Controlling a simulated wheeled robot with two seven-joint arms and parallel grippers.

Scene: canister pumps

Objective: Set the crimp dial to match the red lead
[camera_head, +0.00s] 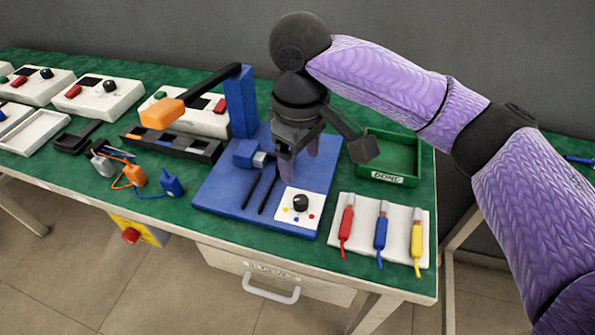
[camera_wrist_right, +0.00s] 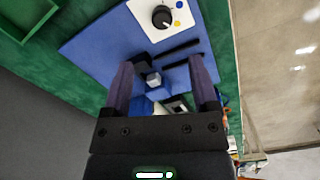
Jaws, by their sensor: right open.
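The crimp dial (camera_head: 300,203) is a black knob on a white plate with small yellow, blue and red dots, at the front right of the blue crimp press base (camera_head: 222,190). It also shows at the top of the right wrist view (camera_wrist_right: 162,17); I cannot tell surely which dot its pointer faces. The red lead (camera_head: 346,225) lies on a white tray (camera_head: 398,209) right of the press, beside a blue lead (camera_head: 381,233) and a yellow lead (camera_head: 416,240). My right gripper (camera_head: 299,160) is open and empty above the press base, behind the dial. My left gripper is out of view.
The press has a blue post (camera_head: 241,100) and a lever with an orange handle (camera_head: 162,114) to its left. A green DONE bin (camera_head: 385,177) stands behind the lead tray. Orange and blue connectors (camera_head: 134,175) and several white boxes lie left on the green bench.

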